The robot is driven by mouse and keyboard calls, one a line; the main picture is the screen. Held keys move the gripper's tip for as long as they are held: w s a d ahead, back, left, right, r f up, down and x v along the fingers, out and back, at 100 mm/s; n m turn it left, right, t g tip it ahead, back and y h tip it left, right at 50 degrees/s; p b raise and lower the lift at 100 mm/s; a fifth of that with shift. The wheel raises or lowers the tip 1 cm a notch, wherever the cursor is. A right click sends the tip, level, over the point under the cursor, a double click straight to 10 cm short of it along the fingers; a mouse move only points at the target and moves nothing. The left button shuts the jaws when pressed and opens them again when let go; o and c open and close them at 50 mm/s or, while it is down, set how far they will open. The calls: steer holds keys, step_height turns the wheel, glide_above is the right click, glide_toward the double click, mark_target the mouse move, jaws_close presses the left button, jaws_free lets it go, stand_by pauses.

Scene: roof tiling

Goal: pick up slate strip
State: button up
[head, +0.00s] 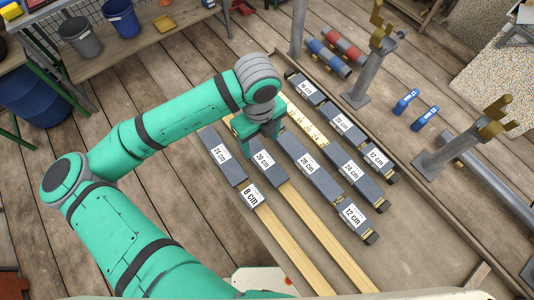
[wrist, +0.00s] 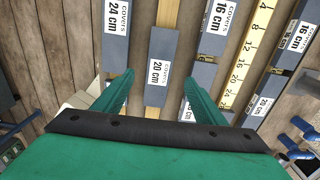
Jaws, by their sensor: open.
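Several dark grey slate strips with white size labels lie on wooden battens. In the head view, a strip labelled 20 cm (head: 269,170) lies just below my gripper (head: 262,148), between a 24 cm strip (head: 222,160) and another strip (head: 318,177). In the wrist view, the 20 cm strip (wrist: 160,45) shows between the two green fingers of my gripper (wrist: 158,82). The fingers are apart, one toward each side of it, with nothing held. How far they are above the strip is unclear. The 24 cm strip (wrist: 113,50) is left of it.
A yellow measuring rule (head: 304,120) lies among the strips. An 8 cm strip (head: 252,196) lies in front. Grey posts with brass-coloured tops (head: 378,45) stand at the right, near two blue tools (head: 405,101). Buckets (head: 121,18) stand on a bench at the upper left.

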mark_target(264, 160)
steer(key=shift+s+f, duration=0.15)
steer(key=shift+f, duration=0.45)
steer(key=shift+s+f, duration=0.15)
steer(key=shift+f, duration=0.45)
steer(key=shift+s+d+f, duration=0.15)
steer(key=shift+f, duration=0.25)
steer(key=shift+s+d+f, duration=0.1)
steer(key=shift+d+f, duration=0.05)
steer(key=shift+f, duration=0.25)
steer(key=f, duration=0.3)
steer(key=shift+s+d+f, duration=0.2)
steer(key=shift+a+f, duration=0.1)
steer(key=shift+f, duration=0.35)
steer(key=shift+w, duration=0.1)
steer(key=c, duration=1.4)
